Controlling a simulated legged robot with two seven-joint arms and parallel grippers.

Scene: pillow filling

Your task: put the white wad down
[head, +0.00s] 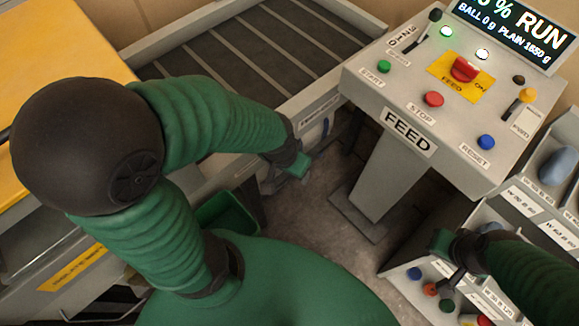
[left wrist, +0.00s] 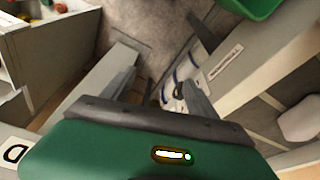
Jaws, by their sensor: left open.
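My left gripper (head: 301,166) hangs beside the conveyor's side panel, left of the feed console's post. In the left wrist view its fingers (left wrist: 158,82) stand apart with nothing clearly held between them. A pale rounded lump (left wrist: 301,120) lies at the right edge of that view, apart from the fingers; I cannot tell for sure that it is the white wad. No white wad shows in the head view. My right gripper (head: 446,262) is low at the right, by the shelf with small coloured items; its fingers are too small and dark to judge.
The feed console (head: 395,100) with coloured buttons stands in front; its display reads RUN. A slatted dark conveyor (head: 250,45) lies at the back left. A green bin (head: 228,212) sits below it. A labelled rack (head: 535,205) stands at right. Bare floor (head: 325,200) shows between.

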